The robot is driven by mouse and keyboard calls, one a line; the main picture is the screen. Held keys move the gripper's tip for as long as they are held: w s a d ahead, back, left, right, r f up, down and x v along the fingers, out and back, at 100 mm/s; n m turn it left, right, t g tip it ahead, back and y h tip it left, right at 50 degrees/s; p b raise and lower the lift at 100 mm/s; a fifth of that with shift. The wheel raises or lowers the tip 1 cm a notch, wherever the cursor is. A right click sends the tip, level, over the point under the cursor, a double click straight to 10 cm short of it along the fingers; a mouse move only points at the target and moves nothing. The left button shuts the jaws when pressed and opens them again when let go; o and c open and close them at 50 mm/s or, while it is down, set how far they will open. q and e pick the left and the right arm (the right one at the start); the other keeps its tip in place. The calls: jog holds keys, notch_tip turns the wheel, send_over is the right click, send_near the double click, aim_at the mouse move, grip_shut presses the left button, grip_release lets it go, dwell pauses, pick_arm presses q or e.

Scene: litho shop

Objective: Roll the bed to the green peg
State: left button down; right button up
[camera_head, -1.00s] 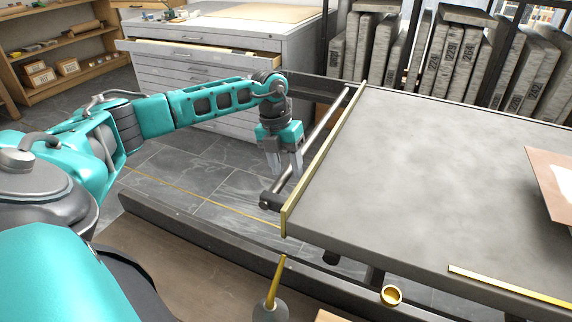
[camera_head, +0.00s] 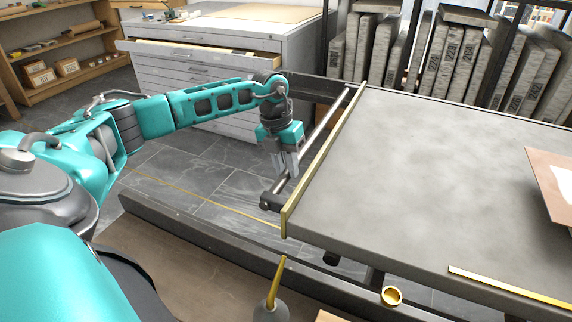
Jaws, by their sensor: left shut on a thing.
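The bed (camera_head: 420,190) is a large grey slab with a brass strip (camera_head: 318,170) along its left end. A grey bar handle (camera_head: 322,128) runs beside that end, with a dark knob at its near end. My left gripper (camera_head: 286,172) points down at the bar's near part and is shut on the bar handle, left of the brass strip. My right gripper is not in view. I see no green peg in this view.
A dark rail (camera_head: 215,245) runs along the near side under the bed. A grey drawer cabinet (camera_head: 215,60) stands behind my left arm, one drawer ajar. Numbered stone slabs (camera_head: 455,60) stand at the back right. A brown sheet (camera_head: 552,180) lies on the bed's right.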

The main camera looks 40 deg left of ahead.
aim_at(368, 195)
pick_arm(q)
jog(key=shift+w+d+r, duration=0.1)
jog(key=shift+w+d, duration=0.05)
jog(key=shift+d, duration=0.45)
jog(key=w+d+p, duration=0.1)
jog(key=d, duration=0.4)
jog(key=w+d+p, duration=0.1)
jog(key=w+d, duration=0.1)
jog(key=d, duration=0.3)
jog(key=w+d+p, duration=0.1)
jog(key=w+d, duration=0.1)
jog(key=d, duration=0.2)
jog(key=shift+d+p, duration=0.3)
jog(key=shift+d, duration=0.1)
jog(key=shift+w+d, duration=0.15)
jog(key=shift+d, duration=0.75)
jog(key=shift+w+d, duration=0.1)
jog(key=shift+d, duration=0.1)
jog(key=c, duration=0.9)
grip_release()
jog(key=a+r, duration=0.1)
jog(key=r, duration=0.3)
jog(key=r+p, duration=0.1)
jog(key=r, duration=0.3)
jog(key=s+a+r+p, duration=0.1)
jog(key=r, duration=0.3)
jog(key=shift+a+r, duration=0.3)
jog(key=shift+f, duration=0.1)
